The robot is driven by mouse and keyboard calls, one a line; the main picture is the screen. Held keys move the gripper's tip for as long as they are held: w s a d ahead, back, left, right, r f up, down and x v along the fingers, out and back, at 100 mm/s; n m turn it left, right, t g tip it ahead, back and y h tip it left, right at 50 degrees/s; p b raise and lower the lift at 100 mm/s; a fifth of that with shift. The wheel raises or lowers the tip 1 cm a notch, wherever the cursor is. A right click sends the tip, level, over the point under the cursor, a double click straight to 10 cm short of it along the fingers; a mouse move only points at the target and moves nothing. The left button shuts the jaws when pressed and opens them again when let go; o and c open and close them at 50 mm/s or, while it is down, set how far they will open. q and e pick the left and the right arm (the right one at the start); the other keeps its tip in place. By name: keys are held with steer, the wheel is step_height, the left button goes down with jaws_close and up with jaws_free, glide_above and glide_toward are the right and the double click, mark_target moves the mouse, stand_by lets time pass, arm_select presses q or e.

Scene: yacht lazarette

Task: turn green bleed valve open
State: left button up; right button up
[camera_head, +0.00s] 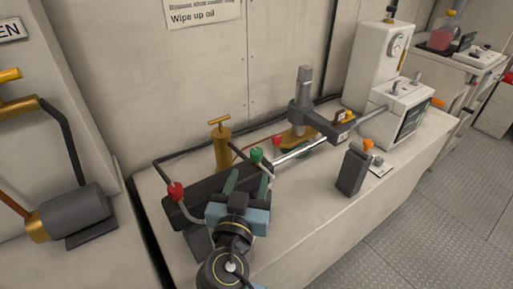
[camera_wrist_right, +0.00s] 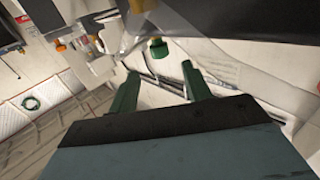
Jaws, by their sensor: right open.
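The green bleed valve (camera_head: 257,154) is a small round green knob on the dark block on the bench, beside a brass T-handled pump. It also shows in the right wrist view (camera_wrist_right: 157,48), beyond the fingertips and roughly between them. My right gripper (camera_head: 249,173) has green fingers that are spread apart and empty. They point toward the green knob from the near side, with a gap left in the right wrist view (camera_wrist_right: 160,70). I cannot tell the knob's turn position. My left gripper is in neither view.
A red knob (camera_head: 176,190) sits left of my gripper, and another red knob (camera_head: 277,141) sits just right of the green one. The brass pump (camera_head: 222,148) stands behind. A silver rod (camera_head: 300,149) runs right. A black upright block (camera_head: 352,170) stands on the bench.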

mark_target(256, 157)
steer(key=w, duration=0.3)
steer(key=w+d, duration=0.1)
steer(key=w, duration=0.2)
steer(key=w+d, duration=0.1)
steer(key=w, duration=0.2)
steer(key=shift+w+p, duration=0.2)
steer(key=shift+p, duration=0.1)
steer(key=shift+c, duration=0.4)
steer(key=c, duration=0.9)
steer(key=shift+o, duration=0.2)
